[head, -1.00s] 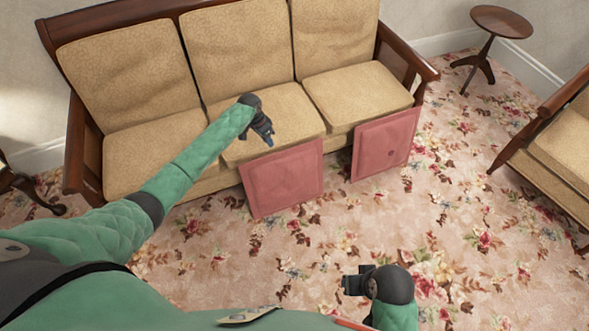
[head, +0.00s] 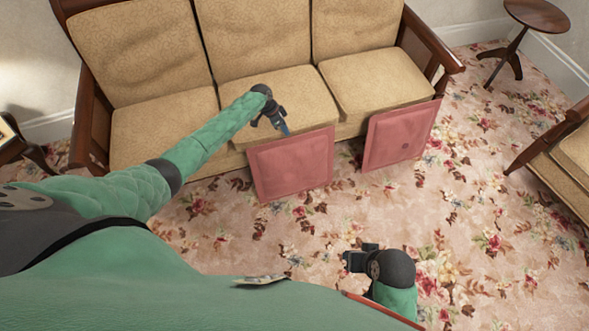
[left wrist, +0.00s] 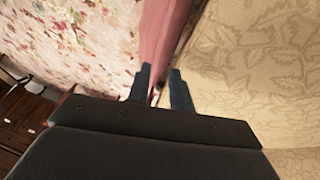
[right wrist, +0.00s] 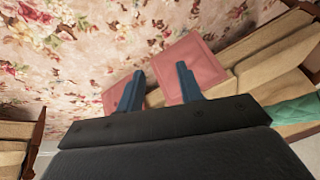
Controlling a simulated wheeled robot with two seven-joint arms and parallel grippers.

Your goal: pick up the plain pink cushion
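The plain pink cushion (head: 290,165) stands tilted against the front of the sofa, below its middle seat. My left gripper (head: 286,131) is at the plain cushion's upper edge, fingers apart. In the left wrist view the cushion's pink edge (left wrist: 166,28) lies just ahead of the open fingertips; I see no grip on it. My right gripper (head: 346,261) is open and empty above the carpet.
The tan sofa (head: 165,130) with a wooden frame stands behind the cushions. A round side table (head: 537,15) is at the back right, and an armchair (head: 560,150) at the right edge. Flowered carpet (head: 480,215) lies open in front.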

